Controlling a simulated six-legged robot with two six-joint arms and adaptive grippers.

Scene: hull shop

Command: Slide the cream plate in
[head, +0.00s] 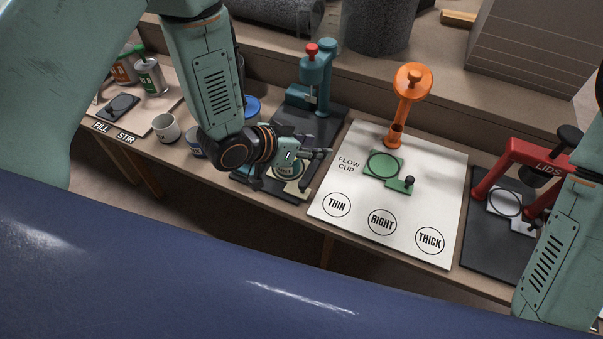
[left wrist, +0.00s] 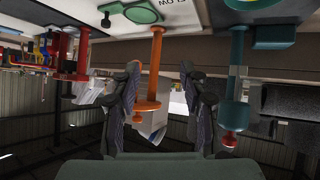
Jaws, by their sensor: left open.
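The cream plate (head: 298,189) shows in the head view at the front of the dark base of the teal press (head: 316,77). I cannot tell whether the gripper touches the plate or tin. My right gripper is out of view.
Right of the plate lies the white flow cup board (head: 335,180) with a green plate (head: 376,160) and an orange stand (head: 411,85). A red lid press (head: 510,160) stands far right. Cups and cans (head: 166,127) stand left. A blue hull surface (head: 180,270) fills the foreground.

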